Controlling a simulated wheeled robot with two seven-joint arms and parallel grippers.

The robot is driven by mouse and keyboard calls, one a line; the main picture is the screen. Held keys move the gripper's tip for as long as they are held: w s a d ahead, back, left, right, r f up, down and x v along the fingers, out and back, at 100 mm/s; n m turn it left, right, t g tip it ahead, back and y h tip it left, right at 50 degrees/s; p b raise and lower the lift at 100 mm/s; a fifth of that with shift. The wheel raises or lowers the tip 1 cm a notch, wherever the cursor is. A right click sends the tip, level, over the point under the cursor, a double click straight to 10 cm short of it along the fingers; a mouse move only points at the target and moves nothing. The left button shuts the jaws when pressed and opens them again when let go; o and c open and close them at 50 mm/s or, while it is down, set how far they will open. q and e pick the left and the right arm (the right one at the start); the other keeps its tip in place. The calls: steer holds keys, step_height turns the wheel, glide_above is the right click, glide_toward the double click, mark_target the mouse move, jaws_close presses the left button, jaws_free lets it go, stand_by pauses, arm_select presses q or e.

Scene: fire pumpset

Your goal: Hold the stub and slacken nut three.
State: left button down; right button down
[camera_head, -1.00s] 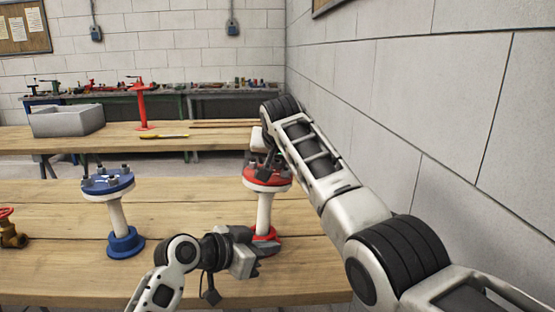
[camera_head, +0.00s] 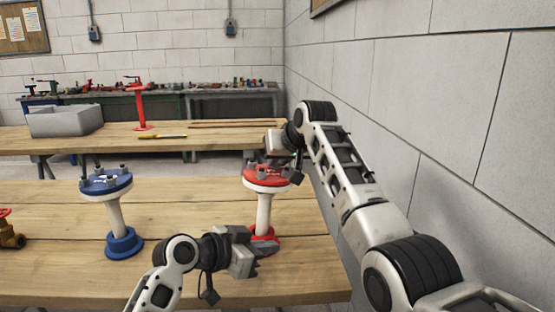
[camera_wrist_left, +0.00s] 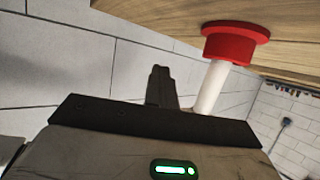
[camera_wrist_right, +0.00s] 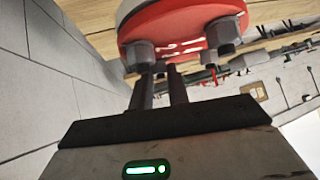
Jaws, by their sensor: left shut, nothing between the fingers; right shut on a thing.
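The red stub has a red flange top (camera_head: 268,176) with nuts around it, a white pipe (camera_head: 264,207) and a red base on the table. My right gripper (camera_wrist_right: 161,76) is at the flange, shut on a nut (camera_wrist_right: 160,68) at its near edge in the right wrist view. Other nuts (camera_wrist_right: 222,34) stand farther right; I cannot read the nut numbers. My left gripper (camera_head: 266,246) is low by the stub's base. In the left wrist view its fingers (camera_wrist_left: 161,85) are shut and empty, beside the white pipe (camera_wrist_left: 211,86), not around it.
A blue stub (camera_head: 116,212) stands left on the same table (camera_head: 180,262). A brass valve with a red handwheel (camera_head: 10,232) is at the far left. A grey bin (camera_head: 66,122) and a red stand (camera_head: 141,106) are on the table behind. A wall (camera_head: 440,100) bounds the right side.

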steer(key=shift+d+f+n+g+y, duration=0.15)
steer(key=shift+n+g+y, duration=0.15)
steer(key=shift+n+y, duration=0.25)
steer(key=shift+d+f+n+g+y, duration=0.1)
steer(key=shift+n+g+y, duration=0.2)
steer(key=shift+n+y, duration=0.4)
stand_by(1.7)
steer(key=shift+w+d+n+g+y, duration=0.15)
steer(key=shift+n+g+y, duration=0.25)
steer(key=shift+n+y, duration=0.45)
stand_by(4.2)
